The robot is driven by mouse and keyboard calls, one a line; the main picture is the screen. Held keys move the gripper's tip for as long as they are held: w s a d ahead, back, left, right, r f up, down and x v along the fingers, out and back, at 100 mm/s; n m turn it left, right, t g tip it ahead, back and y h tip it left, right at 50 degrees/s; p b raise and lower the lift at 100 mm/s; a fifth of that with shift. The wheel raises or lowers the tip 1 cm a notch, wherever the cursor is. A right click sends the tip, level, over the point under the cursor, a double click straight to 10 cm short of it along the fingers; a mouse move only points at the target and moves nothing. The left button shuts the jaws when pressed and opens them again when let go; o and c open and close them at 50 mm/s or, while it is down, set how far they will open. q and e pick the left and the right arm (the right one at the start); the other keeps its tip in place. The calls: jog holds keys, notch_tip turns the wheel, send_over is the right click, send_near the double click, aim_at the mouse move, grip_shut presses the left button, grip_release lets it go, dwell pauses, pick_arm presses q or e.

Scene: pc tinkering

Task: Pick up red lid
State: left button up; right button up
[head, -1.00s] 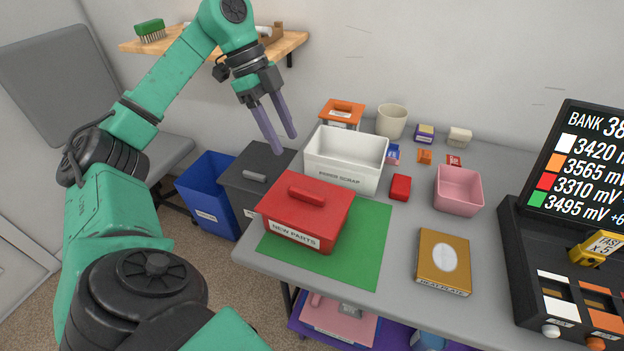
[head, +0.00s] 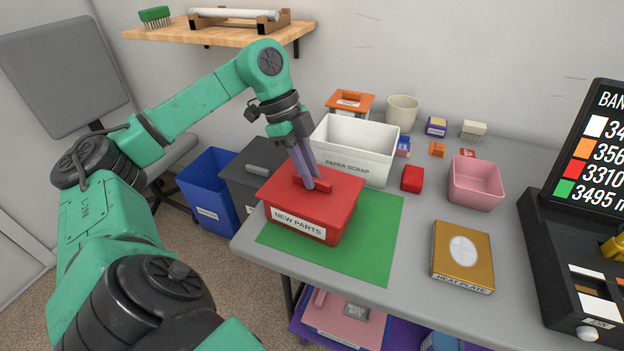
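The red lid (head: 338,197) sits on the red box labelled NEW PARTS (head: 298,222), which stands on a green mat (head: 372,240). The lid has a raised red bar handle (head: 325,187) on top. My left gripper (head: 309,184) points down with its purple fingertips at the handle, which they partly cover. The fingers overlap in this view, so I cannot tell whether they grip the handle or only stand around it. My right gripper is not in view.
A white PAPER SCRAP bin (head: 357,164) stands close behind the red box. A dark lidded bin (head: 240,183) and a blue bin (head: 203,207) stand left of the table. A HEAT PLATE box (head: 462,257) and a pink bin (head: 475,185) lie to the right.

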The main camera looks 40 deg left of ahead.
aim_at(319, 179)
pick_arm(q)
grip_shut()
jog(key=shift+r, duration=0.25)
notch_tip(319, 179, up, 3)
jog(key=shift+w+f+p, duration=0.1)
jog(key=shift+p, duration=1)
notch_tip(319, 179, up, 17)
jog(key=p, duration=0.9)
jog(key=shift+p, duration=0.4)
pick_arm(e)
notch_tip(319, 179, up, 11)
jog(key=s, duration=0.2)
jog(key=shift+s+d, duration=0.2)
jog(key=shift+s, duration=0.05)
pick_arm(q)
jog(key=shift+f, duration=0.15)
